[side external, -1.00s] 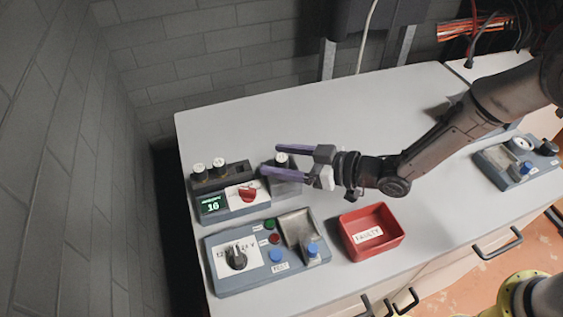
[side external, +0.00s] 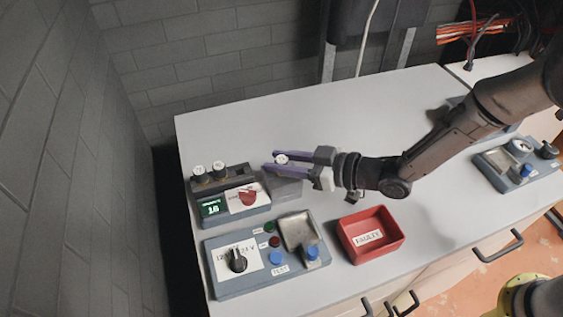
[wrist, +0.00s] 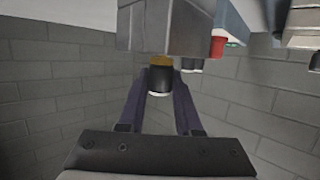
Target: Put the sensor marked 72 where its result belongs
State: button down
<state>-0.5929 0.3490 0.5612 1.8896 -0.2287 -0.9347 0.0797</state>
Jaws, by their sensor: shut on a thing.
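A dark sensor with a white top (side external: 281,159) stands at the small grey block (side external: 284,186) on the bench. My gripper (side external: 279,160) is shut on it, one purple finger on each side. In the wrist view the sensor (wrist: 161,79) shows between the fingertips, with a gold band against the grey block (wrist: 165,28). Its number is too small to read. The red bin marked FAULTY (side external: 370,235) is empty. The test box (side external: 222,277), marked TEST, has a 12/24 V knob, a red lamp, a green lamp, blue buttons and a bare metal tray (side external: 298,229).
Two more white-topped sensors (side external: 199,172) (side external: 218,168) stand in a dark rack behind a box with a green display (side external: 213,209) reading 16 and a red dial mark. Another blue-grey device (side external: 517,163) sits at the right. The bench behind my gripper is clear.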

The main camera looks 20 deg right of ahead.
aim_at(280, 157)
jog(key=r, duration=0.9)
jog(key=shift+w+r, duration=0.25)
jog(key=shift+r, duration=0.1)
jog(key=w+a+f, duration=0.3)
jog(key=a+f, duration=0.3)
jog(key=a, duration=0.2)
jog(key=shift+w+f, duration=0.25)
jog(key=shift+f, duration=0.15)
jog(key=shift+f, duration=1.05)
dwell(1.6)
jog(key=c, duration=0.6)
grip_release()
jog(key=shift+o, duration=0.4)
jog(key=shift+s+f, duration=0.1)
jog(key=shift+f, duration=0.05)
jog(key=shift+d, duration=0.1)
jog(key=v, duration=1.3)
jog(key=shift+d+r, duration=0.2)
jog(key=shift+r, duration=0.25)
